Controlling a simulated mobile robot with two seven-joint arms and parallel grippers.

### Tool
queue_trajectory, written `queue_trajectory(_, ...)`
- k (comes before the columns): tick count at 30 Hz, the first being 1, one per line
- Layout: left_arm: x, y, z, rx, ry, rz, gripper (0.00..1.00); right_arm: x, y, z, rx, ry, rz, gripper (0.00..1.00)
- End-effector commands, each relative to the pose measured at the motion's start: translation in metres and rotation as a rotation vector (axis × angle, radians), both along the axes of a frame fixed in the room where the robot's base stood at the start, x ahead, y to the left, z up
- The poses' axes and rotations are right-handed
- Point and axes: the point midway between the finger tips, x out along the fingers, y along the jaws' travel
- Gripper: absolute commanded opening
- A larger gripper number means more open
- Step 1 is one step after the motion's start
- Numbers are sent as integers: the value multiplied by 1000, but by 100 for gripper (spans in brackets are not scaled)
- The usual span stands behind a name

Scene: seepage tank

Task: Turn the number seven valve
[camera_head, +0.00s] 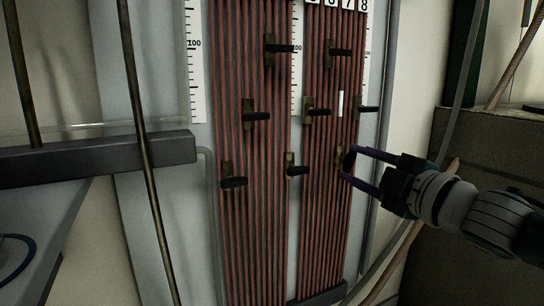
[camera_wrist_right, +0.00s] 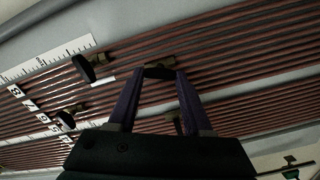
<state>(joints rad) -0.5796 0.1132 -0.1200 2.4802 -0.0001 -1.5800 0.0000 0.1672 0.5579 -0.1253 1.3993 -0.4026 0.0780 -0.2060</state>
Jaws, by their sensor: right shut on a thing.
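The panel of reddish vertical tubes (camera_head: 250,230) carries several brass valves with dark handles. The numbers 7 (camera_head: 347,4) and 8 (camera_head: 364,5) show at the top right of the panel. My right gripper (camera_head: 346,162) reaches in from the right, its purple fingers on either side of the lower right valve (camera_head: 340,158). In the wrist view my right gripper (camera_wrist_right: 159,74) is shut on this valve's dark handle (camera_wrist_right: 160,73); the handle lies across between the fingertips. I cannot trace which number belongs to this valve. My left gripper is not in view.
Other valves sit close by: one above right (camera_head: 365,108), one above left (camera_head: 316,111) and one to the left (camera_head: 296,170). White scales (camera_head: 195,60) run beside the tubes. A dark horizontal beam (camera_head: 100,156) stands at left. A large box (camera_head: 480,150) stands at right.

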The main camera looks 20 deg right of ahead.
Motion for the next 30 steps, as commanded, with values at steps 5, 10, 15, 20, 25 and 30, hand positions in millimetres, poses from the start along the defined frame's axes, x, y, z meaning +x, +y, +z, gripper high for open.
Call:
queue_trajectory(5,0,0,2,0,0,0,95,0,1,0,-161,-13,0,0)
queue_trajectory(10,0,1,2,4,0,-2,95,0,0,-1,-296,-24,0,0)
queue_trajectory(15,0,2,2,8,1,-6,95,0,0,-1,-399,-33,1,0)
queue_trajectory(20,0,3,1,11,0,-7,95,0,0,-1,-465,-38,1,0)
queue_trajectory(25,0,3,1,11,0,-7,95,0,0,-1,-505,-40,1,0)
queue_trajectory(30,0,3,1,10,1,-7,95,0,0,-1,-518,-41,0,0)
